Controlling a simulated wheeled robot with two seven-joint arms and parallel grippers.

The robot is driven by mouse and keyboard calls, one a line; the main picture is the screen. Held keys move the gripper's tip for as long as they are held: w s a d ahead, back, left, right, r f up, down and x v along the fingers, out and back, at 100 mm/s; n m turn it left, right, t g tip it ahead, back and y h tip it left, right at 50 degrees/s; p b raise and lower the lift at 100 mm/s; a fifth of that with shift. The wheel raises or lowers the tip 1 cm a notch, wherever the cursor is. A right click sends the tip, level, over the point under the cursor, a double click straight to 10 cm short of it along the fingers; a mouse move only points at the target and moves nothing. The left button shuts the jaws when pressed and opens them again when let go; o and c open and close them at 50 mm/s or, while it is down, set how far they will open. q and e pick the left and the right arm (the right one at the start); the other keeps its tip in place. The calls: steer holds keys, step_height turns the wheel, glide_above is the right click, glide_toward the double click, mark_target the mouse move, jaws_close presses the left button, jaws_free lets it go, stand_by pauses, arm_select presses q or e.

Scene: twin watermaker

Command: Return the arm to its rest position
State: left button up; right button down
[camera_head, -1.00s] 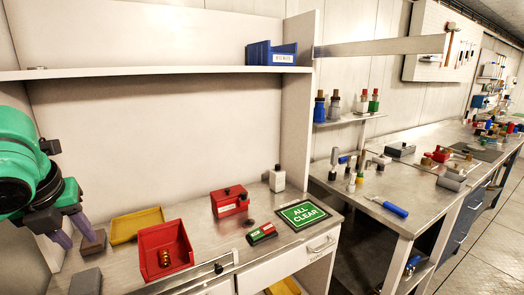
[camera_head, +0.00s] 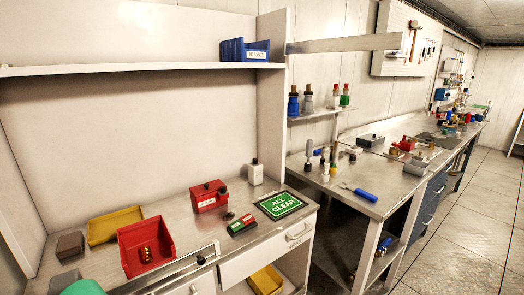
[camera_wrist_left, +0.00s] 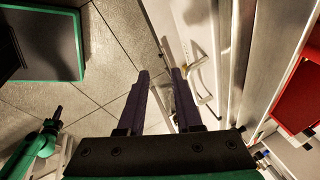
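My left gripper (camera_wrist_left: 160,74) shows in the left wrist view. Its two dark purple fingers stand apart with nothing between them, over the floor beside the bench front. In the head view only a green piece of my left arm (camera_head: 83,288) shows at the bottom left edge, and the gripper is out of sight. Another green arm of mine (camera_wrist_left: 38,148) with a small purple tip shows at the lower left of the left wrist view. It is too small to tell whether its gripper is open.
The bench holds a red bin (camera_head: 147,250), a yellow tray (camera_head: 116,225), a red box (camera_head: 208,197), a white bottle (camera_head: 255,174) and a green ALL CLEAR mat (camera_head: 280,205). A drawer front (camera_head: 265,259) faces the floor. The floor (camera_head: 470,240) at right is clear.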

arm_select(q)
steer(key=s+d+f+n, duration=0.3)
steer(key=s+f+n, duration=0.7)
steer(key=n, duration=0.2)
step_height(320, 180, down, 21)
steer(key=s+g+b, duration=0.1)
steer(key=s+g, duration=0.1)
steer(key=s+a+f+g, duration=0.1)
steer(key=s+a+f, duration=0.1)
steer(key=s+f, duration=1.4)
steer(key=shift+s+a+f+y+b, duration=0.4)
steer(key=shift+s+b, duration=0.05)
steer(key=shift+s, duration=0.1)
